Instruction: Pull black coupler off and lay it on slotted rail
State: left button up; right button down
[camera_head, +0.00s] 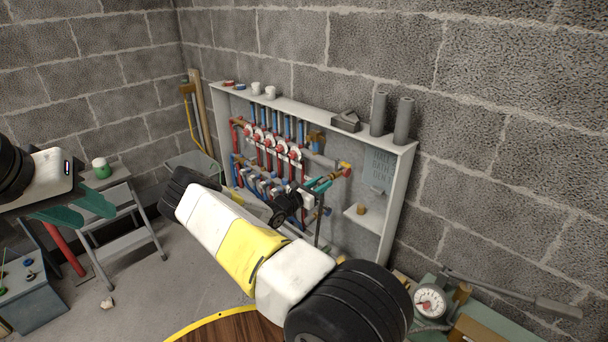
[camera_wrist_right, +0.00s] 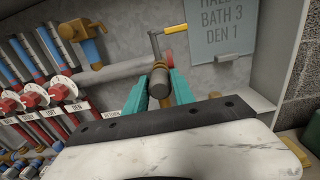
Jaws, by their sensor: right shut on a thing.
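My right gripper (camera_head: 322,183) is at the manifold cabinet, near the outlet end of the upper manifold bar. In the right wrist view its teal fingers (camera_wrist_right: 160,88) are closed on a short dark cylinder, which I take as the black coupler (camera_wrist_right: 158,78). A brownish end of it shows between the fingers. The grey pipe (camera_wrist_right: 118,72) runs up to it from the left; whether they still join is hidden. My left gripper (camera_head: 62,213) is at the far left, away from the cabinet, and its finger gap is unclear. I cannot make out a slotted rail.
The white-framed cabinet (camera_head: 402,190) holds red and blue pipes and valves. A yellow-handled valve (camera_wrist_right: 172,28) is close behind the held cylinder. A small shelf (camera_head: 368,217) bears a brass piece. A step stool (camera_head: 118,195) stands left, and a gauge (camera_head: 430,302) sits lower right.

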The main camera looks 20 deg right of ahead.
aim_at(319, 185)
jog(key=shift+v, duration=2.5)
